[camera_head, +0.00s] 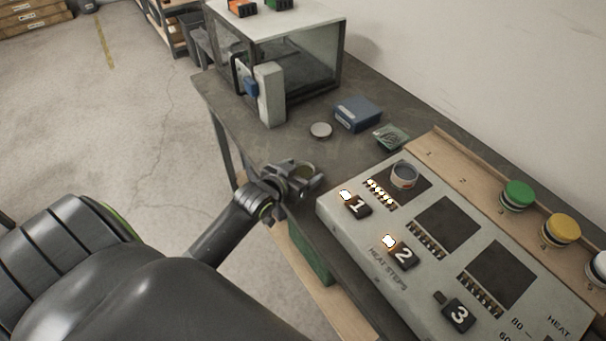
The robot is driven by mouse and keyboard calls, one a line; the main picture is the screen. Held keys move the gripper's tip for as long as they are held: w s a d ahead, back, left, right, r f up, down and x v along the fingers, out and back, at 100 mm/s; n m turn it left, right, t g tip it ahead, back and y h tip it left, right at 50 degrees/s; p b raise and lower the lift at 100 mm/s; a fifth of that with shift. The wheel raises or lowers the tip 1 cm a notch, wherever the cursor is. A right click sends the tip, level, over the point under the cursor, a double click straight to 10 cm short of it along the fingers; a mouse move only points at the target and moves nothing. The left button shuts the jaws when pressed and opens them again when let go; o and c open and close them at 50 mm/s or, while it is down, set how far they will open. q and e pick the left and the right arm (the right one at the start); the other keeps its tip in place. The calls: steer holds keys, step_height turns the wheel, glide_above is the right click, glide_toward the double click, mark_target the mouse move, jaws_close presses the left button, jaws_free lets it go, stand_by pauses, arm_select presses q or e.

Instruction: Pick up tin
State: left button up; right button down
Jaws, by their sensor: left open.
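A small round open tin (404,175) stands upright on the dark square beside switch 1 of the grey heat-step panel (378,232). My left gripper (312,178) is open over the table's near edge, left of the panel and apart from the tin. A flat round silver piece (320,130), perhaps a lid, lies on the table beyond the gripper. My right gripper is out of view.
A glass-sided cabinet (308,62) stands at the back. A blue box (357,113) and a small green board (391,137) lie behind the panel. Green (517,195) and yellow (560,230) capped jars stand on a wooden strip at the right.

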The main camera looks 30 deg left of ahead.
arm_select(q)
steer(key=shift+x, duration=1.45)
steer(key=c, duration=1.1)
